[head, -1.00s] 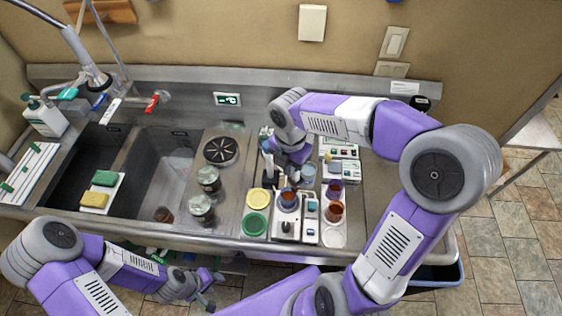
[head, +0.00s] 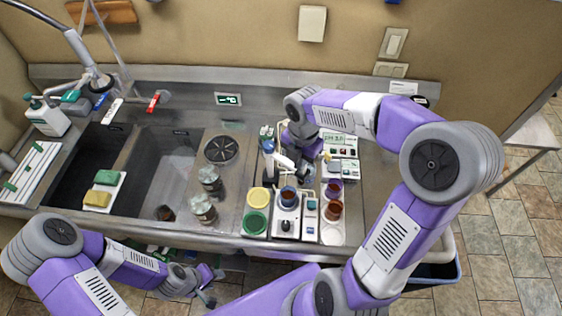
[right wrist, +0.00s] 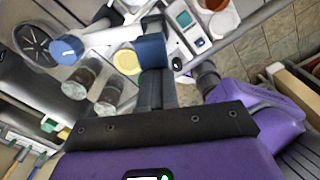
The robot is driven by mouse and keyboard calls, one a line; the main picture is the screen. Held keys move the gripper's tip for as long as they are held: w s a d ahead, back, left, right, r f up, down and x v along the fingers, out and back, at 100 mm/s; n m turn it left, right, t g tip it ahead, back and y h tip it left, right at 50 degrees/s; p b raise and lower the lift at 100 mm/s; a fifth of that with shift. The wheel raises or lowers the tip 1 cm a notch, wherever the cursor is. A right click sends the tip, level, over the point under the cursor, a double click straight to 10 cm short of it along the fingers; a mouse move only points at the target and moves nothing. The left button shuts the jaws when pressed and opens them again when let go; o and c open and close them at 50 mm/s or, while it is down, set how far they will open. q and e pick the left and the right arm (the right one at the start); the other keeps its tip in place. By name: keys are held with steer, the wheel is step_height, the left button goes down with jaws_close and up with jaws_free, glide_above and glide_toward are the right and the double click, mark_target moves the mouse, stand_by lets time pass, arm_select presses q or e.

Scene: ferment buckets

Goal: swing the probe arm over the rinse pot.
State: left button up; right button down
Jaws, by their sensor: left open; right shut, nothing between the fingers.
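The probe arm (head: 284,161) is a pale bar with a blue cap on its post. In the head view it lies just left of my right gripper. In the right wrist view the pale bar (right wrist: 108,36) runs from the blue cap (right wrist: 68,48) toward my fingers. My right gripper (head: 302,170) is shut and empty beside the bar; I cannot tell whether they touch. A blue cup of dark red liquid (head: 288,194) stands on the white stirrer unit (head: 286,227). I cannot tell which vessel is the rinse pot. My left gripper (head: 209,287) is open, low in front of the counter.
Yellow (head: 258,197) and green (head: 256,222) round pieces lie left of the stirrer. Cups of dark liquid (head: 332,210) stand to its right. Two glass jars (head: 202,208) stand by the sink (head: 160,175). A boxy meter (head: 342,168) is behind the cups. Bare counter shows at the right.

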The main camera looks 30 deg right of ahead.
steer(key=shift+w+d+r+p, duration=0.1)
steer(key=shift+w+d+p, duration=0.15)
steer(key=shift+d+p, duration=0.25)
steer(key=shift+w+d+p, duration=0.25)
steer(key=shift+d, duration=0.45)
steer(key=shift+w+d, duration=0.1)
steer(key=shift+d, duration=0.2)
steer(key=shift+w+d+p, duration=0.35)
steer(key=shift+d+p, duration=0.3)
steer(key=shift+p, duration=0.25)
step_height(320, 180, up, 6)
steer(key=p, duration=0.5)
